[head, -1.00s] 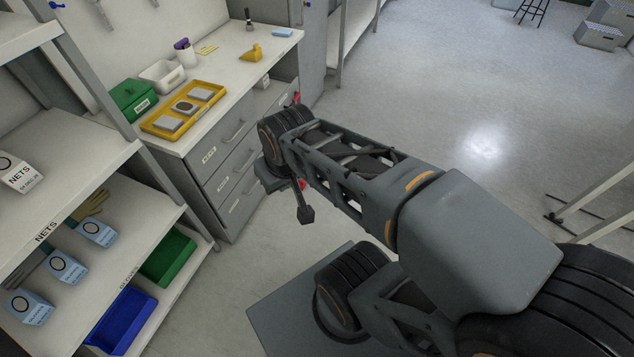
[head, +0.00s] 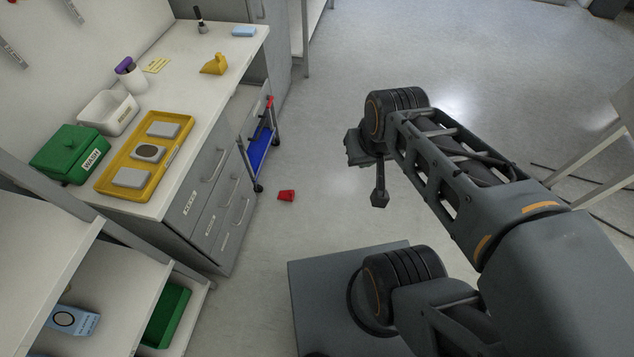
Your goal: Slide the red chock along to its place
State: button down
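The red chock (head: 287,196) is a small red block on the grey floor, a little right of the drawer unit and near a wheel of a small cart (head: 262,145). The cart has a blue shelf and a red handle end and stands against the drawers. My gripper (head: 379,197) is at the dark end of my arm, right of the chock in the picture and apart from it. Its fingers cannot be made out, and nothing is seen held in it. No marked place for the chock can be made out.
A white workbench (head: 205,78) with grey drawers stands at the left, bearing a yellow tray (head: 110,190), a green box (head: 70,152) and a white bin (head: 108,110). Shelving with a green bin (head: 166,315) is at lower left. A white-legged table stands at right. Open floor lies beyond the chock.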

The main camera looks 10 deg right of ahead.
aim_at(288, 195)
jog(key=u, duration=0.1)
jog(key=i, duration=1.1)
jog(key=u, duration=0.75)
